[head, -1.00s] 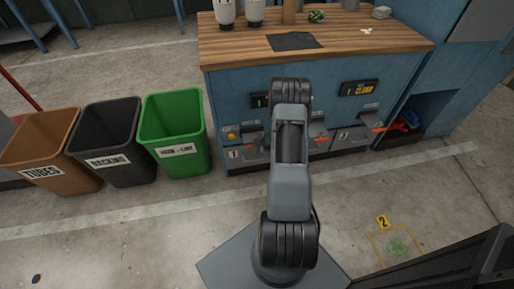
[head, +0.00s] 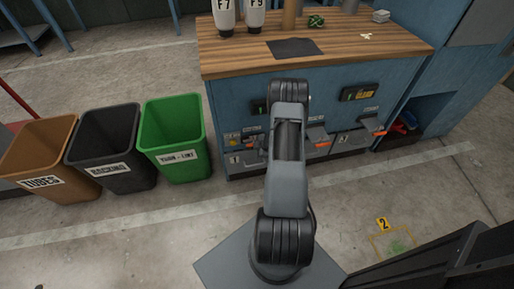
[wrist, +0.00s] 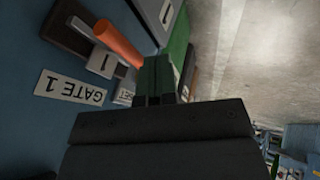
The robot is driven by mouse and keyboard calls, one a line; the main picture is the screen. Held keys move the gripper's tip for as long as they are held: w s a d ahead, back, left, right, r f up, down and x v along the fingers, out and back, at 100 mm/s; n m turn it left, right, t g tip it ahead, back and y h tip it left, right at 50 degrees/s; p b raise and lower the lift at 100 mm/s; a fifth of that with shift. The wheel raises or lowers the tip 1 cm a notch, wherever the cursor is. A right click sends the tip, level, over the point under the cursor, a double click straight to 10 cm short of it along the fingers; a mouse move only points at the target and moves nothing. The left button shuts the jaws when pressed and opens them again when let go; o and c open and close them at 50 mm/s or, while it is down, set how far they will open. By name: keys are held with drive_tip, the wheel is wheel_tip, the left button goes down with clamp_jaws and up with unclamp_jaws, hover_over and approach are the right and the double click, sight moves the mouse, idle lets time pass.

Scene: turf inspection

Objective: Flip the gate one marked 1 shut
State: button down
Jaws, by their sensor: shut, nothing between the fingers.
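Gate 1 is at the left end of the blue bench's front, with its plate marked 1 (head: 236,160) low in the head view. In the wrist view its "GATE 1" label (wrist: 72,88) shows at the left. A lever with an orange grip (wrist: 118,42) sticks out beside a plate marked 1 (wrist: 101,62). My gripper (wrist: 158,62) is shut and empty, its fingers just right of and below the orange grip in the picture. I cannot tell whether they touch it. In the head view my arm hides most of the gripper.
Further right on the bench front are more orange-tipped levers (head: 322,145) (head: 380,133). Brown (head: 40,150), black (head: 105,140) and green (head: 175,145) bins stand left of the bench. The wooden top (head: 350,55) holds bottles.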

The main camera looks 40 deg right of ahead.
drive_tip(key=a+p+v, duration=0.1)
drive_tip(key=p+v, duration=0.2)
drive_tip(key=v, duration=0.7)
drive_tip(key=shift+s+d+p, duration=0.2)
drive_tip(key=shift+s+p, duration=0.2)
drive_tip(key=shift+s, duration=0.1)
